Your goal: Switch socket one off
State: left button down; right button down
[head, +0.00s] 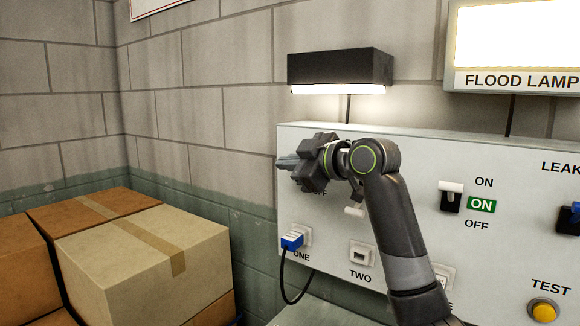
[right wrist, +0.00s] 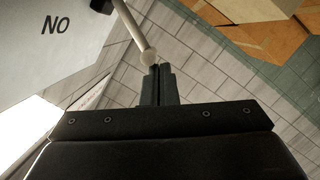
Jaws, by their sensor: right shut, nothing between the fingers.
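The grey control panel (head: 300,212) bears socket one (head: 302,234), marked ONE, with a blue plug (head: 291,241) and black cable in it. My right gripper (head: 288,162) is shut and empty at the panel's upper left, above socket one. It hides the switch there; only part of an OFF label shows below. In the right wrist view, a pale rod lever with a round tip (right wrist: 148,57) reaches to the shut fingertips (right wrist: 157,70), close to or touching them. An upside-down ON label (right wrist: 57,24) lies nearby. I cannot tell the lever's position. My left gripper is out of view.
Socket two (head: 361,254) is empty; a white lever (head: 354,211) shows partly behind my arm. A further switch (head: 451,196) has its lever up beside a green ON sign (head: 482,205). Cardboard boxes (head: 140,262) stand left. A lamp (head: 340,68) overhangs the panel.

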jog(key=shift+s+a+f+n+t+b, duration=0.15)
jog(key=shift+f+n+b, duration=0.2)
jog(key=shift+n+b, duration=0.25)
jog(key=shift+s+f+n+t+b, duration=0.1)
jog(key=shift+f+n+t+b, duration=0.15)
jog(key=shift+n+b, duration=0.3)
jog(key=shift+s+a+f+n+t+b, duration=0.1)
jog(key=shift+f+n+b, duration=0.35)
jog(key=shift+b, duration=0.3)
jog(key=shift+r, duration=0.1)
